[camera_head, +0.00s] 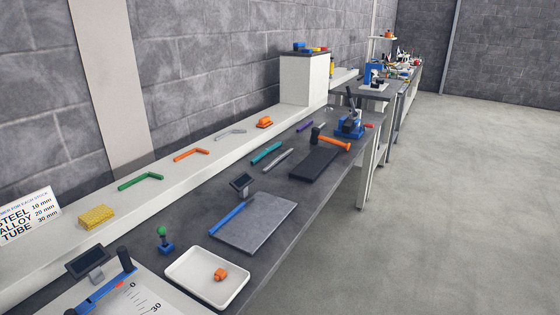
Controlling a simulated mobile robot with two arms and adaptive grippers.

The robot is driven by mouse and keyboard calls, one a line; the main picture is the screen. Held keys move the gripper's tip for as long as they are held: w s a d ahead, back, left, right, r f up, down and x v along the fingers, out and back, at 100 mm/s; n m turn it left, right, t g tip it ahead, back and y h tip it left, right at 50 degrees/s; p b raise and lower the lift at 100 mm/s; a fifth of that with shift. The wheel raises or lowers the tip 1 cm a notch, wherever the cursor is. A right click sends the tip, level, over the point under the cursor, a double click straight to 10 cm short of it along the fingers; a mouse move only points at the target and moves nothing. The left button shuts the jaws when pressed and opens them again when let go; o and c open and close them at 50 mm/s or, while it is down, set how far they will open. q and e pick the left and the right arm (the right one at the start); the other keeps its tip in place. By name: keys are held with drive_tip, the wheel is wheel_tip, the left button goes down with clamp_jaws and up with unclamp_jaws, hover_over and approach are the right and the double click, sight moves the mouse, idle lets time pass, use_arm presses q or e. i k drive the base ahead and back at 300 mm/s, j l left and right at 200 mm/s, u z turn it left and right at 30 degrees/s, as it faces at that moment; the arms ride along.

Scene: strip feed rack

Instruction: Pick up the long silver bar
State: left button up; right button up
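A long silver bar (277,161) lies flat on the dark workbench, just right of a teal bar (266,153) of similar length. It lies apart from the dark mat to its right, and its whole length shows. Neither of my grippers is in view.
A dark mat (314,164) and an orange-handled hammer (333,142) lie right of the bar. A short purple bar (305,126) lies beyond. Nearer are a grey plate (255,226), a blue bar (227,219) and a white tray (204,292). Bent pieces lie on the white ledge (165,155). The floor at right is clear.

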sight(278, 159)
drive_tip(key=i+l+u, duration=0.1)
drive_tip(key=u, duration=0.5)
drive_tip(key=i+l+u, duration=0.2)
drive_tip(key=l, duration=0.15)
drive_tip(key=i+l+u, duration=0.15)
drive_tip(key=l, duration=0.25)
drive_tip(key=i+l+u, duration=0.2)
drive_tip(key=l, duration=0.2)
drive_tip(key=l+u, duration=0.2)
drive_tip(key=l, duration=0.25)
